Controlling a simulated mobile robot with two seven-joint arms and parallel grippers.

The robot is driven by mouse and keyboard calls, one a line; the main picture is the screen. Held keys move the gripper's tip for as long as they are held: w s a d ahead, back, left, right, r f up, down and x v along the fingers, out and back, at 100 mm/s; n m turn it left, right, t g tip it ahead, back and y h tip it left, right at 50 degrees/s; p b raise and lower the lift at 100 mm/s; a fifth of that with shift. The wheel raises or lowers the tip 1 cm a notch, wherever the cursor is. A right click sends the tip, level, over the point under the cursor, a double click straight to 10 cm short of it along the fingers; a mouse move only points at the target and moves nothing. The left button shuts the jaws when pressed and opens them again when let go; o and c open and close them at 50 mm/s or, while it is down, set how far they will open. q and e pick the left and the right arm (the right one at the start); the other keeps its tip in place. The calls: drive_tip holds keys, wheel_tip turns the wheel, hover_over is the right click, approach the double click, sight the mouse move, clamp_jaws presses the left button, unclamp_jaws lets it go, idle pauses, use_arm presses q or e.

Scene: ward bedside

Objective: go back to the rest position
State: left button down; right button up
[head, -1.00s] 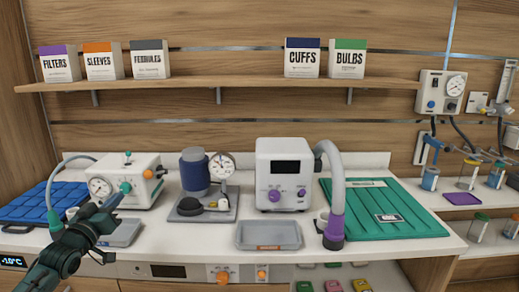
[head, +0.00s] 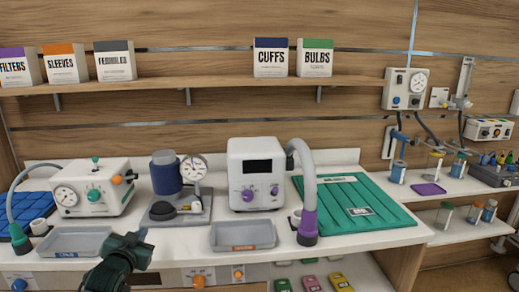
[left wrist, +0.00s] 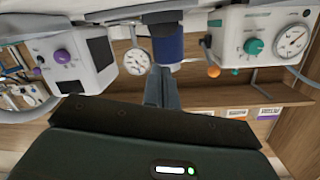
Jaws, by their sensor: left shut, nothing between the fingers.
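My left gripper (head: 140,236) is dark green and shows at the lower edge of the head view, in front of the bench between two grey trays. It is shut and empty. In the left wrist view its fingers (left wrist: 162,86) are together, with a blue cylinder device (left wrist: 169,42) beyond them. My right gripper is in neither view.
A grey tray (head: 72,240) lies left of the gripper and another grey tray (head: 243,235) right of it. Behind stand a gauge box (head: 92,189), a white box with purple knobs (head: 256,174) and a hose. A green mat (head: 352,205) lies at right. A shelf (head: 200,84) holds cartons.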

use_arm(q)
drive_tip(key=s+d+f+g+h, duration=0.1)
drive_tip(key=s+d+f, duration=0.4)
drive_tip(key=s, duration=0.7)
drive_tip(key=s+d+f+g+h, duration=0.1)
drive_tip(key=s+d+f+g, duration=0.2)
drive_tip(key=s, duration=0.9)
drive_tip(key=s+d+f+g+h, duration=0.1)
drive_tip(key=s+d+f, duration=0.7)
drive_tip(key=s+f, duration=0.3)
drive_tip(key=shift+s+d+f+g+h, duration=0.35)
drive_tip(key=shift+s+f+g+h, duration=0.05)
drive_tip(key=shift+f, duration=0.25)
